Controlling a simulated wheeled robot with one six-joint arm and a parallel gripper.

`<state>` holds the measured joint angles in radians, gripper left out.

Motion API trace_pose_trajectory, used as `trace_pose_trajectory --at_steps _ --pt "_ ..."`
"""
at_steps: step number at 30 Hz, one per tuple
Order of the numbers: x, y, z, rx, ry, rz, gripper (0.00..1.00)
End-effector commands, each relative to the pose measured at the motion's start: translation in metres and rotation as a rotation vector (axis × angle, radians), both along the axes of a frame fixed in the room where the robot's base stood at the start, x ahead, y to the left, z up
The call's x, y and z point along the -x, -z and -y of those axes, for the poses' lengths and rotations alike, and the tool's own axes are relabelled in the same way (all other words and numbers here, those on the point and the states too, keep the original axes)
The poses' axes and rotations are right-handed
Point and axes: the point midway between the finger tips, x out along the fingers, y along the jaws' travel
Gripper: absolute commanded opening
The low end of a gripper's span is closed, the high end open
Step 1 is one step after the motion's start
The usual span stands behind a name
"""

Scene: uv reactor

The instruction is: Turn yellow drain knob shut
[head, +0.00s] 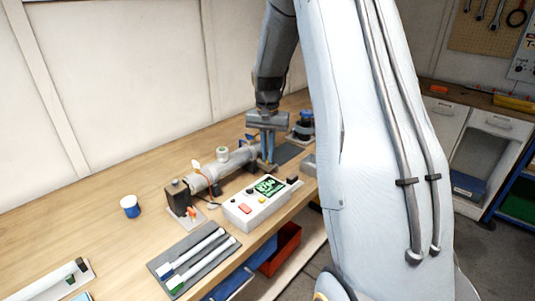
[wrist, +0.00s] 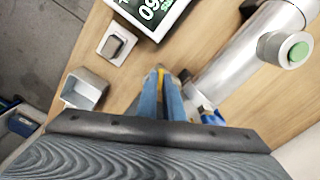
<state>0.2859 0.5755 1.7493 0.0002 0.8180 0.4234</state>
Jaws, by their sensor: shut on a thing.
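The yellow drain knob (wrist: 160,74) shows as a small yellow piece between my fingertips in the wrist view. My gripper (wrist: 162,84) has its two blue fingers pointing down and shut on the knob, which they mostly hide. In the head view my gripper (head: 267,158) is at the right end of the silver reactor cylinder (head: 226,167); the knob is too small and covered to make out well there. The cylinder also shows at the upper right in the wrist view (wrist: 238,62), with a green-topped port (wrist: 298,51). The knob's turn angle cannot be told.
A white control box (head: 250,210) with a green-lit screen stands in front of the cylinder. A grey open box (wrist: 85,90) and a switch block (wrist: 116,45) are left of my fingers. A tray with two tubes (head: 158,268) and a blue cup (head: 130,209) lie farther left.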

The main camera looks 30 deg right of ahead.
Motion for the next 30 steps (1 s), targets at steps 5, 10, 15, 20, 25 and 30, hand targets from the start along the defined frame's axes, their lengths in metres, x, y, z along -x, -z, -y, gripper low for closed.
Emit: trace_pose_trajectory --at_steps 5,10,15,20,25,30 --pt "-0.0013 -0.0014 0.0007 0.001 0.162 0.004 0.00" --pt "-0.0013 -0.0015 0.0008 0.001 0.298 0.004 0.00" --pt "-0.0014 -0.0017 0.0010 0.002 0.406 0.004 0.00" --pt "-0.0015 -0.0018 0.0010 0.002 0.474 0.006 0.00" --pt "-0.0016 -0.0019 0.0012 0.002 0.514 0.005 0.00" --pt "-0.0017 -0.0020 0.0013 0.002 0.529 0.005 0.00"
